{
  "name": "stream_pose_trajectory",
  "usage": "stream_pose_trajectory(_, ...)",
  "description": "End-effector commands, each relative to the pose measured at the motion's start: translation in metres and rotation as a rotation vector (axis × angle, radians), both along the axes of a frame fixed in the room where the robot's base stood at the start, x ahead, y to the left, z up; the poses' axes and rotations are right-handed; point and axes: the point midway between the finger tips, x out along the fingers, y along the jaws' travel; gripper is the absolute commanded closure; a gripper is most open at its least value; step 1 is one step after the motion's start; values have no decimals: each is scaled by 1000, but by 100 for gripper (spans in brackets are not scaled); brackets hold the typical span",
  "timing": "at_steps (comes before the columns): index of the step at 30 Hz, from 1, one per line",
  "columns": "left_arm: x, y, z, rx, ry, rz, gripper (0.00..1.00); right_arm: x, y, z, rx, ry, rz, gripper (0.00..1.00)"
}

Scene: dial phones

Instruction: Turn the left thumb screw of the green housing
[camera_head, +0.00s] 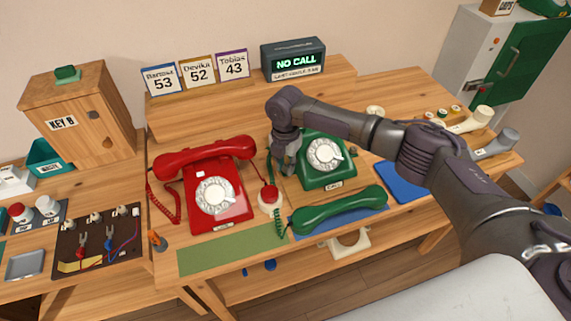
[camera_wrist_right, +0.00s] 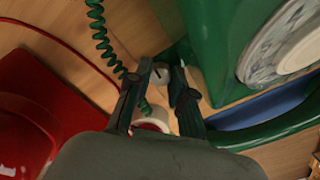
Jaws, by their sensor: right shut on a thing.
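The green housing (camera_head: 312,178) is the body of the green dial phone, standing on the desk right of the red phone. My right gripper (camera_head: 286,168) reaches down from above at the housing's left side. In the right wrist view, the two fingers (camera_wrist_right: 163,76) close around a small light-grey knob, the left thumb screw (camera_wrist_right: 160,75), beside the green housing (camera_wrist_right: 222,50). The fingers hide part of the screw, so its turn angle cannot be read. My left gripper is not in view.
The green handset (camera_head: 340,212) lies off its cradle in front of the housing, its coiled cord (camera_head: 279,222) near my gripper. A red phone (camera_head: 212,190) stands left, with a red-and-white button (camera_head: 270,197) between. A blue mat (camera_head: 400,180) lies right.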

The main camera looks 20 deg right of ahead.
Motion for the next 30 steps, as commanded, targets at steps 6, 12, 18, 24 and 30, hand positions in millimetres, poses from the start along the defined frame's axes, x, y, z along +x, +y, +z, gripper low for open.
stream_pose_trajectory(6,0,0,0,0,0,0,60,0,0,1,0,-1,-1,57)
stream_pose_trajectory(12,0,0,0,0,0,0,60,0,-1,0,-1,0,-2,52)
stream_pose_trajectory(18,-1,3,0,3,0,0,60,0,-1,2,-2,-1,-2,52)
stream_pose_trajectory(24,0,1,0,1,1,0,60,1,0,25,1,-4,-1,52)
stream_pose_trajectory(30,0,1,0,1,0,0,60,1,1,56,1,-3,-1,52)
